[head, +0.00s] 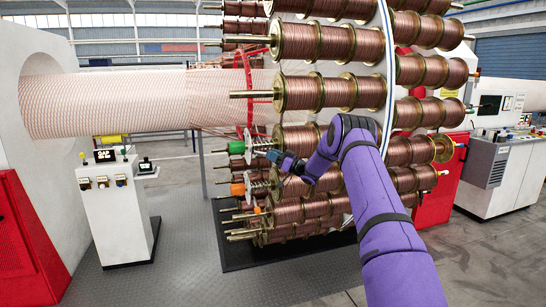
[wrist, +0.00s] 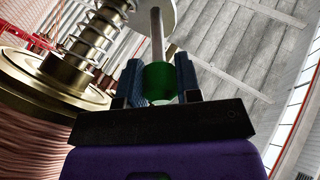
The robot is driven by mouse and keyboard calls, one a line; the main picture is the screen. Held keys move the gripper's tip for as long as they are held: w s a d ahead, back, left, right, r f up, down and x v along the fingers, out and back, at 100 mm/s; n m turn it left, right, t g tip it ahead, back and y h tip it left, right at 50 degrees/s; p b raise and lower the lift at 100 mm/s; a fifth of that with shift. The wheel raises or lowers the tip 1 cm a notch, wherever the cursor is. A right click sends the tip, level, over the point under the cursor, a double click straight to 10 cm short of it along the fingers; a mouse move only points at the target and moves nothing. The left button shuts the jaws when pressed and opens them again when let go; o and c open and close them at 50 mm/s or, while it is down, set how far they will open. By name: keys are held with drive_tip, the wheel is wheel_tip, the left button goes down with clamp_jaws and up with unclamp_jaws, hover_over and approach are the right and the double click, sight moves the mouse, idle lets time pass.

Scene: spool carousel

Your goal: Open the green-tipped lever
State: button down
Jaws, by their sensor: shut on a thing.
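The lever shows in the wrist view as a pale rod (wrist: 157,35) with a green tip (wrist: 159,84). The green tip sits between the two fingers of my gripper (wrist: 159,80), which are shut on it. In the head view my gripper (head: 273,156) is at the left side of the spool rack, and the held tip cannot be made out there. A pale round disc (wrist: 150,12) is at the rod's far end in the wrist view.
A copper spool with a brass flange (wrist: 50,95) and a coil spring (wrist: 88,42) is close on the left in the wrist view. An orange knob (head: 238,189) is below the green one. A white control cabinet (head: 118,205) stands left, with clear floor (head: 185,225) between.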

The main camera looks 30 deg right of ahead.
drive_tip(key=c, duration=0.8)
unclamp_jaws()
drive_tip(key=shift+r, duration=0.1)
drive_tip(key=v, duration=1)
drive_tip(key=shift+s+d, duration=0.2)
drive_tip(key=shift+s, duration=0.1)
